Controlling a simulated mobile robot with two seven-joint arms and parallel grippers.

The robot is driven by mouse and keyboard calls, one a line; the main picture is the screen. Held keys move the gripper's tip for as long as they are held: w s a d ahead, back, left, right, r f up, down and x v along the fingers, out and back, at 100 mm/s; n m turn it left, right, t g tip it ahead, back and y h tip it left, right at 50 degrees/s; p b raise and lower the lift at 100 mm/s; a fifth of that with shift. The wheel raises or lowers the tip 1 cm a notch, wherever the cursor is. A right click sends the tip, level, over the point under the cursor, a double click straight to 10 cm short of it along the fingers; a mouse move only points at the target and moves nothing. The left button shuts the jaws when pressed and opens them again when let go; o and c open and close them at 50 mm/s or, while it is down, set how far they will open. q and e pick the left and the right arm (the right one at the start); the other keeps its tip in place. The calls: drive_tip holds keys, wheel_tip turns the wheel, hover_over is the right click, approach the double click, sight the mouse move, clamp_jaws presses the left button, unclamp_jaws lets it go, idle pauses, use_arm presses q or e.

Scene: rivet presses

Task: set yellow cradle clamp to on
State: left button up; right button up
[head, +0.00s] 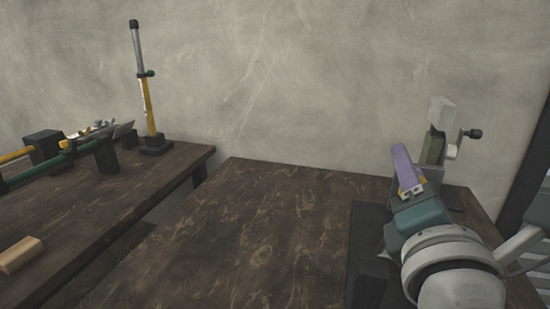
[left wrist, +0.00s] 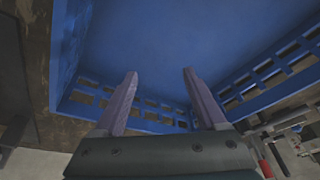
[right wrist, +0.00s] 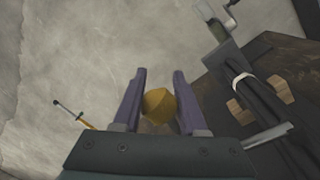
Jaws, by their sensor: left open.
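A yellow faceted knob (right wrist: 158,106) sits between the purple fingers of my right gripper (right wrist: 158,92) in the right wrist view, and both fingers appear to touch it. I cannot tell for sure that it belongs to the yellow cradle clamp; its lower part is hidden by the gripper. In the head view my right gripper (head: 404,170) is at the grey press on the right table and hides most of what it holds. My left gripper (left wrist: 160,85) is open and empty over a blue crate (left wrist: 150,40) in the left wrist view; it does not show in the head view.
The grey press (head: 434,148) with a crank stands at the back right. The right table (head: 240,230) is clear in its middle. The left table (head: 80,230) carries a yellow upright rod (head: 150,108), yellow and green tubes and a wooden block (head: 20,256). A wall stands behind both.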

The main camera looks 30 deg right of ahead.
use_arm(q)
drive_tip(key=shift+d, duration=0.1)
use_arm(e)
drive_tip(key=o, duration=0.4)
drive_tip(key=shift+f, duration=0.1)
drive_tip(key=shift+o, duration=0.2)
use_arm(q)
drive_tip(key=shift+f+b, duration=0.85)
use_arm(e)
drive_tip(key=v, duration=0.9)
drive_tip(key=shift+s+a, duration=0.3)
drive_tip(key=shift+s, duration=0.05)
